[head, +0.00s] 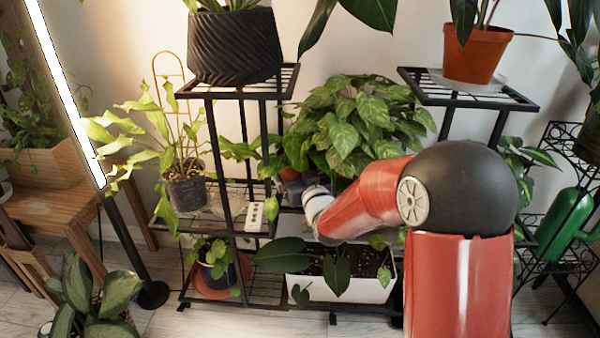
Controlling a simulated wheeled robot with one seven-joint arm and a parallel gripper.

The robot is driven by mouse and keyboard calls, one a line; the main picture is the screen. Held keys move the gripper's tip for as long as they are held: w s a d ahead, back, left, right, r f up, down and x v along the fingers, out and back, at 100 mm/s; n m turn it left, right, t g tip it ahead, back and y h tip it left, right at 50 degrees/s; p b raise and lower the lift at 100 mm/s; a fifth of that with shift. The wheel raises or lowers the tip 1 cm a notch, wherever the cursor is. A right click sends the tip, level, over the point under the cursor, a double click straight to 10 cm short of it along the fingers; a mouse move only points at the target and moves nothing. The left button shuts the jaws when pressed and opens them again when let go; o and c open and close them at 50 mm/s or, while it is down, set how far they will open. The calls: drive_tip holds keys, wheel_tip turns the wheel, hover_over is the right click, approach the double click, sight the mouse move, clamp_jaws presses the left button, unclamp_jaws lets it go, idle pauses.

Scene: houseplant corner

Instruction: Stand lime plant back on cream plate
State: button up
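A plant with bright lime-green leaves (135,130) grows in a dark pot (187,192) at the left end of the black rack's middle shelf. The pot looks close to upright, and its leaves lean left. I cannot be sure that this is the lime plant. I cannot make out a cream plate for certain; a pale saucer (437,76) sits under the terracotta pot at upper right. My gripper (283,190) reaches into the middle shelf, right of the dark pot and apart from it. Its fingers are too small and hidden to read, and my red arm covers the shelf's right part.
A white power strip (262,215) lies on the middle shelf near my gripper. Rack posts (224,170) stand between my gripper and the dark pot. A large leafy plant (350,115) hangs above my wrist.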

drive_tip(key=shift+r, duration=0.2)
drive_tip(key=v, duration=1.2)
